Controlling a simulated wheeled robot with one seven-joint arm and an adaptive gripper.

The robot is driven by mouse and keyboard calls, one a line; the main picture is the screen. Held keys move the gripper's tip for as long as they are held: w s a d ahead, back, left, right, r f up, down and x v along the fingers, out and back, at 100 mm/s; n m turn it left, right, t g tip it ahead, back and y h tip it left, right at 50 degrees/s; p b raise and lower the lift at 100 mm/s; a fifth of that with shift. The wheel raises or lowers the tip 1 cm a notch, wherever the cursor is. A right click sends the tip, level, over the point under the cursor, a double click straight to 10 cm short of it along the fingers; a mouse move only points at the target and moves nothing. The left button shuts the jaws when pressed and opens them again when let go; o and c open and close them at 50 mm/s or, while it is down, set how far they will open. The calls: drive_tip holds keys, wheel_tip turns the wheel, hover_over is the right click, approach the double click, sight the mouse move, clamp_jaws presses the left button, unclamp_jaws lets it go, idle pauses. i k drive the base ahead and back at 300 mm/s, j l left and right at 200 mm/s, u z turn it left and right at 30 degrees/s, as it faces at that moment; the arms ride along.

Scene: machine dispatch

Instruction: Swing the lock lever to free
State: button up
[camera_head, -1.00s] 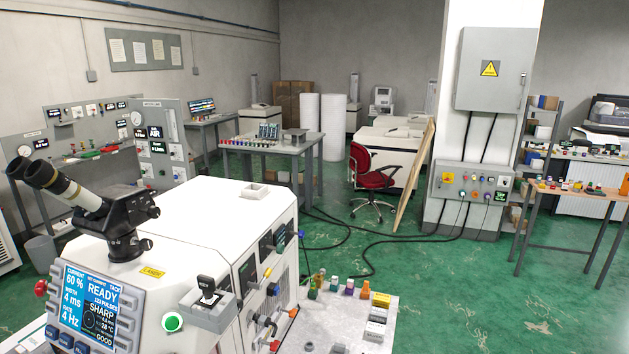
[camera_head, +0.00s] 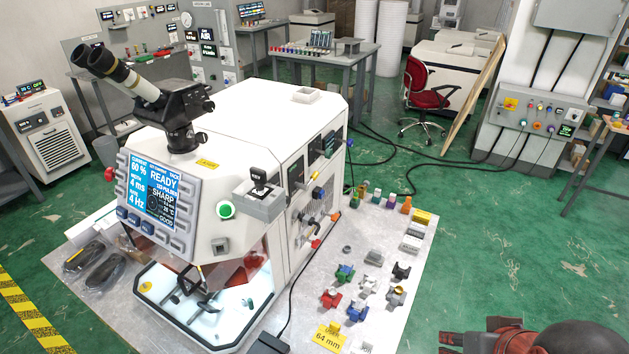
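The white machine (camera_head: 262,112) stands on a pale table, with a microscope head (camera_head: 180,115) and a blue display (camera_head: 152,190) at its front. I cannot tell for sure which part is the lock lever. A black stick lever (camera_head: 259,178) stands upright in a grey box on the front corner. My gripper (camera_head: 450,343) shows only in part at the bottom edge, well right of the machine and touching none of these. Its fingers are too cut off to judge.
Several small coloured fixtures and a yellow 64 mm sign (camera_head: 328,338) stand on the table (camera_head: 395,318) right of the machine. A black cable runs down to a pedal-like block (camera_head: 262,343). Green floor (camera_head: 500,230) is open to the right. A red chair (camera_head: 425,90) stands behind.

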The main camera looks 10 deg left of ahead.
sight(249, 301)
drive_tip(key=u, duration=1.45)
